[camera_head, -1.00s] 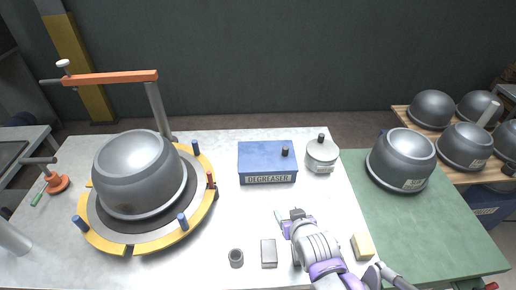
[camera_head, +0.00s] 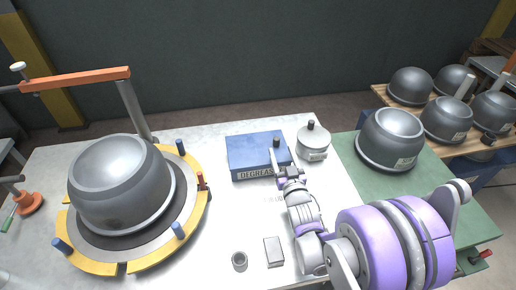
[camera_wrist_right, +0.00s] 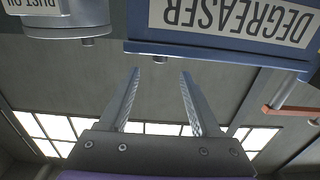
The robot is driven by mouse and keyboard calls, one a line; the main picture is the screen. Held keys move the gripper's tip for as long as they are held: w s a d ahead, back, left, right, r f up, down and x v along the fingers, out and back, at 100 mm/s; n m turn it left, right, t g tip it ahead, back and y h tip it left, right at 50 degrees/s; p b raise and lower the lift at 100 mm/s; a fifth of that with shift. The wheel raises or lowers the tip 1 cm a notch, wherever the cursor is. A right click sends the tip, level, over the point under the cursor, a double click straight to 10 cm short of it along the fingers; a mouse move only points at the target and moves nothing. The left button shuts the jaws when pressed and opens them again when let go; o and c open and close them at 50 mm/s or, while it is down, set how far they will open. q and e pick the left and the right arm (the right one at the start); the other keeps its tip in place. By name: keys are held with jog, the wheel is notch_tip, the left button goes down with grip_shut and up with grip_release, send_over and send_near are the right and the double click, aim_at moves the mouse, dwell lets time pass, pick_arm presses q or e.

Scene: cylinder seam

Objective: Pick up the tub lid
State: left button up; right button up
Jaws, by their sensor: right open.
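The blue tub labelled DEGREASER (camera_head: 245,160) stands at the back of the white table. Its flat blue lid (camera_head: 247,142) is on it, with a dark knob (camera_head: 276,143) near the right end. My right gripper (camera_head: 279,166) is open and empty, in front of the tub's right part. In the right wrist view, which is upside down, the lid edge (camera_wrist_right: 230,53) and the small knob (camera_wrist_right: 160,60) show just beyond the open fingers (camera_wrist_right: 160,74). The knob lines up with the gap between the fingertips and is not between them. My left gripper is not in view.
A grey pot with a knob (camera_head: 313,143) stands close right of the tub. A large grey dome (camera_head: 115,185) sits in a yellow-rimmed ring at left. A small cup (camera_head: 239,261) and a grey block (camera_head: 273,251) lie in front. Another dome (camera_head: 391,137) rests on the green mat.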

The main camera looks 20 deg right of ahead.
aim_at(277, 141)
jog(key=p+x, duration=0.1)
jog(key=x, duration=0.6)
jog(key=shift+w+f, duration=0.2)
jog(key=shift+w, duration=0.1)
grip_shut()
